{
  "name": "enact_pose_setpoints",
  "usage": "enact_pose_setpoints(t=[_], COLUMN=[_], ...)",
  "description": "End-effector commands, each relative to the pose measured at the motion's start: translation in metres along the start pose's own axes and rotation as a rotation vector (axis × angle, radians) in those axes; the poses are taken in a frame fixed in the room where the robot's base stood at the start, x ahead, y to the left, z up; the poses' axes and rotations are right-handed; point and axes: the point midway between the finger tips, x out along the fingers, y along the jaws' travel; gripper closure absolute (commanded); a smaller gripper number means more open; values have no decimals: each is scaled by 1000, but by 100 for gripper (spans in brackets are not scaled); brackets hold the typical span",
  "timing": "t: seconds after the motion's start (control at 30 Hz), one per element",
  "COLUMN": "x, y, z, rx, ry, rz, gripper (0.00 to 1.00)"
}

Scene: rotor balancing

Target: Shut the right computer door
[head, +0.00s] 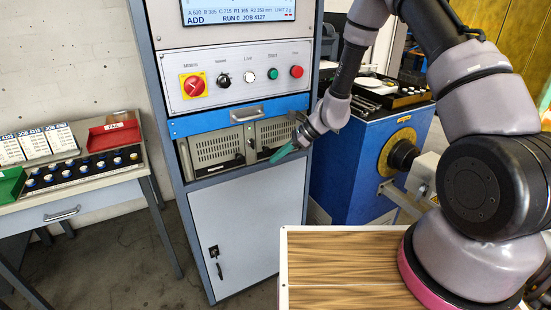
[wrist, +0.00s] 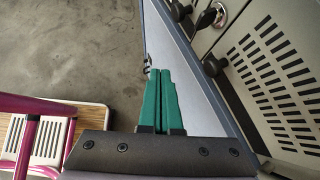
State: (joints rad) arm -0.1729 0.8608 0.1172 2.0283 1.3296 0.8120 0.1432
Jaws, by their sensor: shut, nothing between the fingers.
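The right computer door (head: 276,131) is a grey vented panel in the cabinet bay below the blue drawer front. The left computer door (head: 215,148) is beside it. In the wrist view, the right door (wrist: 275,70) fills the right side, with a dark knob (wrist: 213,66) near its edge. The head view does not clearly show how far the right door stands from closed. My gripper (head: 283,153), with green fingers, is shut and empty at the lower right of the bay. In the wrist view, the fingers (wrist: 159,72) appear over the pale cabinet front, apart from the knob.
A keyed lock (wrist: 207,18) shows near the doors. Below the bay is the closed lower cabinet door (head: 235,228). The blue drawer (head: 235,120) has a metal handle. A wooden-topped surface (head: 345,268) is in front, and a blue machine (head: 350,165) stands right of the cabinet.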

Motion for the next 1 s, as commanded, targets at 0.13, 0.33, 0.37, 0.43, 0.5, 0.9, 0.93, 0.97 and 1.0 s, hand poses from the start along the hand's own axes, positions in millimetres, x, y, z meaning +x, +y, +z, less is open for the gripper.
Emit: enact_pose_setpoints(t=[0.13,0.33,0.37,0.43,0.5,0.9,0.93,0.97,1.0], x=[-17,-42,-45,-52,-56,-150,-162,-174,-190], y=[14,36,39,45,49,58,61,64,68], z=[5,14,16,18,20,73,78,84,91], rx=[2,2,1,2,1,-318,-363,-408,-465], ry=[0,0,0,0,0,55,67,80,100], rz=[-1,-1,-1,0,0,-34,-37,-41,-47], gripper=[100,100,100,100,100,100,100,100,100])
